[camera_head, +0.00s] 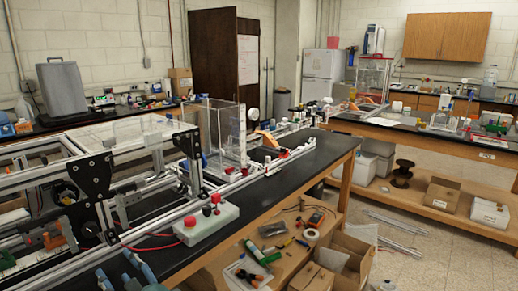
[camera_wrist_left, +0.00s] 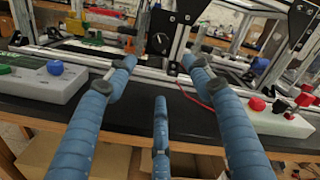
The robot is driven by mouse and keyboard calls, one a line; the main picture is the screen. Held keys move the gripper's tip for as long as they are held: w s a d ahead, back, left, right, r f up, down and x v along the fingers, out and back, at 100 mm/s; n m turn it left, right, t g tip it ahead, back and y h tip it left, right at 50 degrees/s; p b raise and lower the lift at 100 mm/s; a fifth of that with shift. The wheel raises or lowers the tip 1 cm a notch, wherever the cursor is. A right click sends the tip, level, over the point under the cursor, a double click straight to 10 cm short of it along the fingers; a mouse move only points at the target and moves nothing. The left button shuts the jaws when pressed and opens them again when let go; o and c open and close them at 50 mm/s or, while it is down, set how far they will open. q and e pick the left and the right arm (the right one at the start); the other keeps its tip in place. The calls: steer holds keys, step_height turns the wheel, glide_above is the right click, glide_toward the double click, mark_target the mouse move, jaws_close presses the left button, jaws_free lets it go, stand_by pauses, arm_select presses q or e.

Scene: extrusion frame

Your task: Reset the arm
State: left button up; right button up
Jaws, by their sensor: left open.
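My left gripper (camera_head: 121,268) shows at the bottom left of the head view as blue, ribbed fingers in front of the black bench. In the left wrist view, the blue fingers of the left gripper (camera_wrist_left: 159,68) are spread apart with nothing between them. They point toward the aluminium extrusion frame (camera_wrist_left: 145,72), which has black joint plates. The frame (camera_head: 60,262) stands on the bench at the left of the head view. Whether the fingers touch the frame cannot be told. My right gripper is not in view.
A control box (camera_head: 207,224) with red knobs sits by the frame; it also shows in the wrist view (camera_wrist_left: 265,122). Another box (camera_wrist_left: 40,88) with a blue knob is at left there. The black bench top (camera_head: 290,182) is bare toward its right end. Tools lie on the lower shelf (camera_head: 262,232).

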arm_select(q)
steer(key=w+d+f+m+h, duration=0.1)
steer(key=d+f+h, duration=0.15)
steer(key=f, duration=0.85)
steer(key=w+d+f+h, duration=0.1)
steer(key=d+f+h, duration=0.15)
steer(key=f, duration=0.75)
steer(key=s+d+f+n+g+h, duration=0.15)
steer(key=s+f, duration=0.35)
steer(key=f, duration=0.6)
steer(key=s+d+f+n+g+h, duration=0.1)
steer(key=s+d+f+g+h, duration=0.3)
steer(key=f, duration=0.7)
steer(key=s+f+n+g+h, duration=0.2)
steer(key=s+f+n, duration=0.4)
steer(key=s+f, duration=1.25)
steer(key=s+a+f+n+g, duration=0.1)
steer(key=s+f+n, duration=0.1)
steer(key=s, duration=0.9)
steer(key=s+f+n+g+h, duration=0.1)
steer(key=s+n, duration=0.4)
steer(key=s, duration=0.6)
step_height(320, 180, down, 2)
steer(key=shift+a+g, duration=0.35)
steer(key=shift+g, duration=0.2)
